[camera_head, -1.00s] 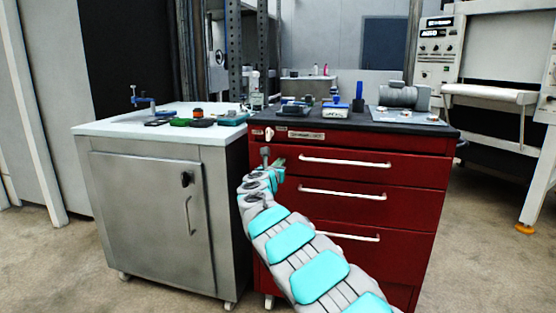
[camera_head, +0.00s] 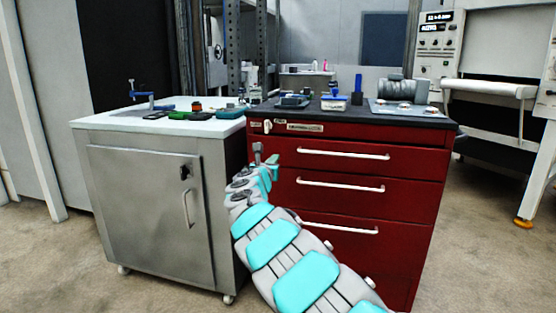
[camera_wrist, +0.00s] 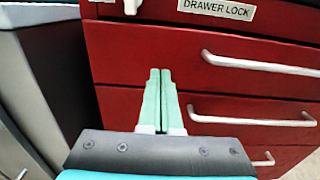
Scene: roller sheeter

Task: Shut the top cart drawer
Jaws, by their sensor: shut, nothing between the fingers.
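The red cart (camera_head: 420,203) stands at right with several drawers. Its top drawer (camera_head: 410,163) has a white bar handle (camera_head: 343,153); its front looks nearly flush with the cart face, and I cannot tell whether a small gap remains. In the wrist view the top drawer's handle (camera_wrist: 262,64) is right of my gripper. My gripper (camera_head: 271,164) is at the left end of the top drawer front. Its green fingers (camera_wrist: 160,72) are together and empty, pointing at the red front; I cannot tell whether they touch it.
A "DRAWER LOCK" label (camera_wrist: 216,8) is above the top drawer. A grey steel cabinet (camera_head: 140,205) stands close to the cart's left. Tools and devices lie on the cart's dark top (camera_head: 385,118). Open floor is at the right (camera_head: 475,230).

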